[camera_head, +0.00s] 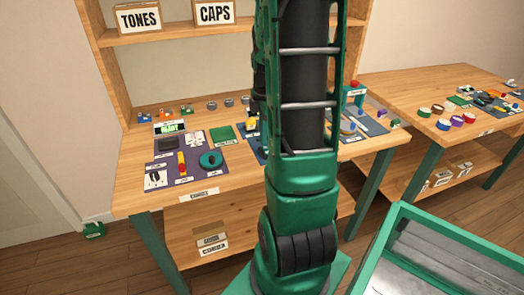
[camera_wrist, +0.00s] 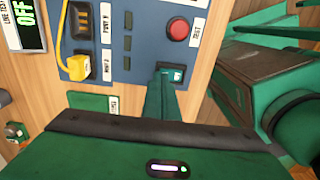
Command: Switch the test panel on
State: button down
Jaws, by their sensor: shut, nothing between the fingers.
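The blue-grey test panel (camera_wrist: 148,28) fills the upper middle of the wrist view. A display (camera_wrist: 26,24) at the upper left reads OFF in green. My gripper (camera_wrist: 163,82) is shut and empty, its fingertips at the lower edge of the switch. I cannot tell whether they touch it. In the head view my arm covers the middle of the workbench, and my gripper is not seen there.
A yellow plug or lead (camera_wrist: 76,62) is on the panel's left. In the head view a wooden workbench (camera_head: 130,190) holds mats with tools and parts. A second bench (camera_head: 388,95) stands at right, and a green-rimmed tray (camera_head: 440,222) is at lower right.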

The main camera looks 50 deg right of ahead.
jog(key=shift+f, duration=0.7)
dwell(0.4)
jog(key=shift+r, duration=3.5)
jog(key=shift+s, duration=0.1)
